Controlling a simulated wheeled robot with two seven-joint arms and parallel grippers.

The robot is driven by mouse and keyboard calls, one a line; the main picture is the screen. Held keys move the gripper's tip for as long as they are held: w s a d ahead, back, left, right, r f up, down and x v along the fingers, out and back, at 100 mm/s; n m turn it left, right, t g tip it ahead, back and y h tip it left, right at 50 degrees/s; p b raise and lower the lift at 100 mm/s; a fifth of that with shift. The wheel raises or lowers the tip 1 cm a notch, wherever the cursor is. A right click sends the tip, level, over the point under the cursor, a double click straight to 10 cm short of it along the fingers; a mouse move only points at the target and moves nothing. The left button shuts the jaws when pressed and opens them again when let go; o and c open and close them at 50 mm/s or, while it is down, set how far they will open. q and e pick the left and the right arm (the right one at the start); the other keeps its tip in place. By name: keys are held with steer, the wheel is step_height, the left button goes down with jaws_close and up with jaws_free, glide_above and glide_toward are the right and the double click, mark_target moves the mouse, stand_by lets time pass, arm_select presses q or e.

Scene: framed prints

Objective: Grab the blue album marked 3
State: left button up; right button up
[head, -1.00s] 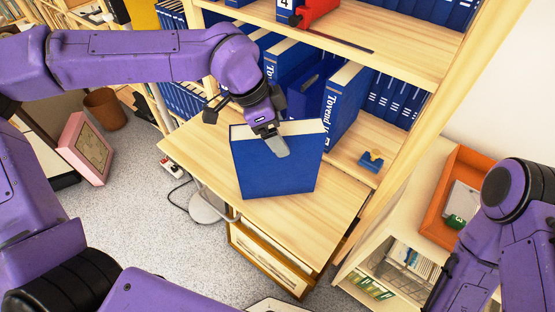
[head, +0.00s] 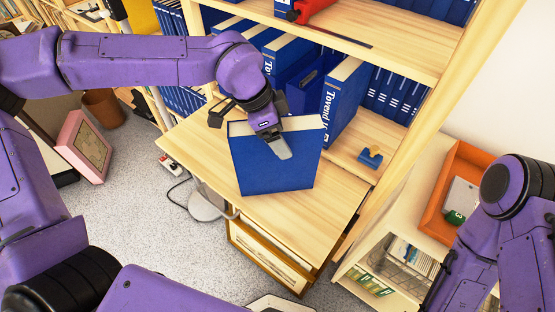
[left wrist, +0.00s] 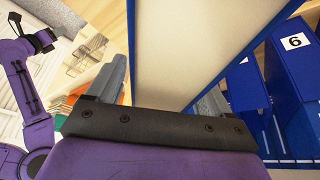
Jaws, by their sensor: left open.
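A blue album (head: 270,165) with a pale top edge stands on the wooden desk in front of the bookcase. No number shows on its visible side in the head view. My left gripper (head: 268,138) is at its top, with one grey finger in front of the blue face. In the left wrist view, the album's pale edge (left wrist: 195,45) runs between the two spread fingers of the left gripper (left wrist: 158,95). Another blue album marked 6 (left wrist: 294,42) stands to the right there. My right arm is at the right of the head view; its jaw state is unclear.
The bookcase holds several blue albums, one with "Tovend" lettering (head: 342,105). A small blue and yellow object (head: 370,158) lies on the shelf. An orange tray (head: 450,190) is at the right. The desk's front part (head: 300,215) is clear.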

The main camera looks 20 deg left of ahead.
arm_select(q)
jaws_close()
steer(key=shift+r, duration=0.15)
